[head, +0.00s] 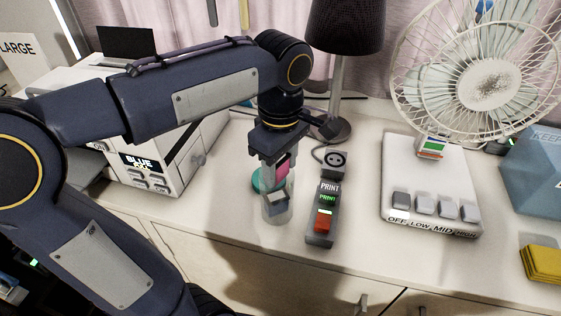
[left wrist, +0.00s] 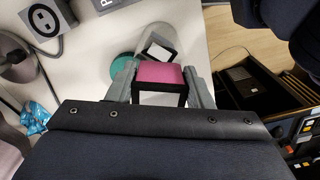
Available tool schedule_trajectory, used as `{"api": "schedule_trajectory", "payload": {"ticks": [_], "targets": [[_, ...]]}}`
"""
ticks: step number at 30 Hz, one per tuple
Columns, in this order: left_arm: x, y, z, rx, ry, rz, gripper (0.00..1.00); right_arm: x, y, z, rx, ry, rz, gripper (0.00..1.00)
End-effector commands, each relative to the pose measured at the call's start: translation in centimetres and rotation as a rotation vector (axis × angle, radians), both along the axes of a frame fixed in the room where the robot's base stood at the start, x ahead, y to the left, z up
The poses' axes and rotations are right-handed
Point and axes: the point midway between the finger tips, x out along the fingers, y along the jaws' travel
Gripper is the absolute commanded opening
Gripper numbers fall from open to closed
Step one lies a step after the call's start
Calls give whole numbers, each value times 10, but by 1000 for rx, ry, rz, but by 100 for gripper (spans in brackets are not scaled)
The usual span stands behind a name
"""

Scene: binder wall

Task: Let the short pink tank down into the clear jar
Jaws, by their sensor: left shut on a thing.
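My left gripper (head: 274,190) points down and is shut on the short pink tank (head: 282,167). The tank also shows between the two fingers in the left wrist view (left wrist: 160,75), with a white, dark-framed face below its pink one. The clear jar (head: 277,213) stands upright on the counter under the gripper. The fingers overlap its upper part in the head view, so I cannot tell how far the tank is inside the rim. A pale, dark-edged block (left wrist: 161,49) shows at the jar in the left wrist view. My right gripper is not in view.
A teal disc (head: 258,181) lies beside the jar. A grey PRINT switch box (head: 320,220) stands close to its right, with a socket (head: 335,160) behind. A white machine (head: 150,165) is to the left. A lamp (head: 341,95) and a fan (head: 440,180) stand behind and right.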

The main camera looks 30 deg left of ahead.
Motion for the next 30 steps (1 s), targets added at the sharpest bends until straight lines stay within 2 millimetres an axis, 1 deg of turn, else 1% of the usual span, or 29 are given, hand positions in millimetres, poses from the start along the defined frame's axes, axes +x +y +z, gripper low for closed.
{"api": "schedule_trajectory", "payload": {"ticks": [12,13,18,26,29,30], "targets": [[0,0,-1,0,0,0,24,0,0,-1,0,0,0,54],[0,0,-1,0,0,0,49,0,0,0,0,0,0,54],[0,0,-1,0,1,0,71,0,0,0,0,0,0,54],[0,0,-1,0,1,0,72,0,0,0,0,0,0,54],[0,0,5,0,0,0,72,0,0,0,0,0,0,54],[1,0,10,0,-2,0,72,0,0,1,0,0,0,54]]}}
